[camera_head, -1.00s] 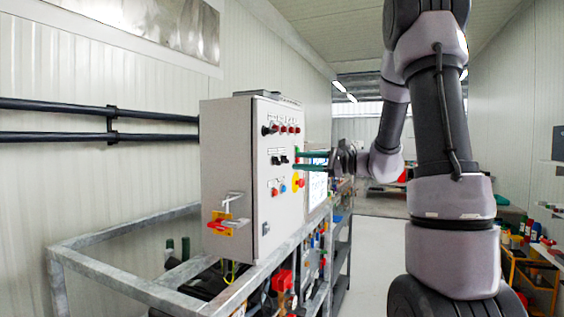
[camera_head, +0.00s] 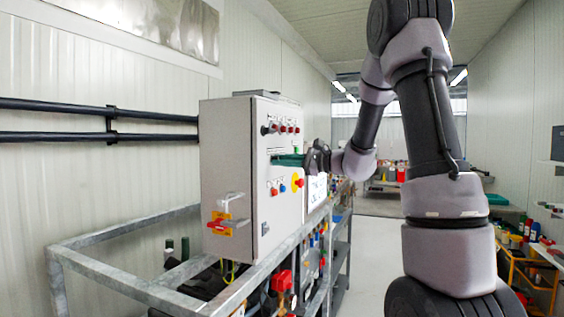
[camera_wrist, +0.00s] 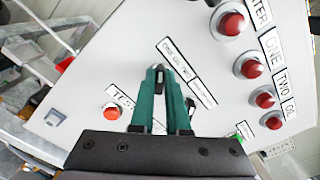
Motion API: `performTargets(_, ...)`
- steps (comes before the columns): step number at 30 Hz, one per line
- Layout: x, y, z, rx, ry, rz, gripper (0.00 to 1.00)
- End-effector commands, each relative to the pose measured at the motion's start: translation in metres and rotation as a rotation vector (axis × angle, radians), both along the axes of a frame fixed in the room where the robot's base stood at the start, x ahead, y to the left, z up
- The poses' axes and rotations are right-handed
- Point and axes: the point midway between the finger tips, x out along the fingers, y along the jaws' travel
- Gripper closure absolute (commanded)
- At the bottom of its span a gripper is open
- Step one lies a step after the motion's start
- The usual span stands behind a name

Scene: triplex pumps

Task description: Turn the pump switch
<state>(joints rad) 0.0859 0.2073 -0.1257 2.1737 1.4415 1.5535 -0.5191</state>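The grey control panel (camera_head: 225,155) stands at the middle left in the head view. My gripper (camera_head: 280,159) reaches its front face from the right, at the row of black switches. In the wrist view, the green fingers of my gripper (camera_wrist: 161,72) are close together, with a black switch (camera_wrist: 160,78) in the narrow gap between their tips. They appear shut on it; contact is partly hidden. A second black switch (camera_wrist: 191,104) shows just right of the right finger. The head view hides both switches behind the fingers. A label strip (camera_wrist: 187,72) lies by the switches.
Red indicators (camera_wrist: 252,68) line the panel right of the fingers in the wrist view. A red button (camera_wrist: 112,111) is left of them. A yellow-backed red knob (camera_head: 298,183) sits below my gripper. A metal frame (camera_head: 110,277) surrounds the panel's base.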

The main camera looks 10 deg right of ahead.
Motion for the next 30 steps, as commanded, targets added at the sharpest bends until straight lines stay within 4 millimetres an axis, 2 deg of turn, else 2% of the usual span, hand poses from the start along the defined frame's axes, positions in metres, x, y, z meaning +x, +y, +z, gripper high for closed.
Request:
performTargets(11,0.0001,-0.0005,-0.0001,0.039,0.055,-0.001,1.0)
performTargets(30,0.0018,-0.0018,0.0006,0.33,0.456,0.0,1.0)
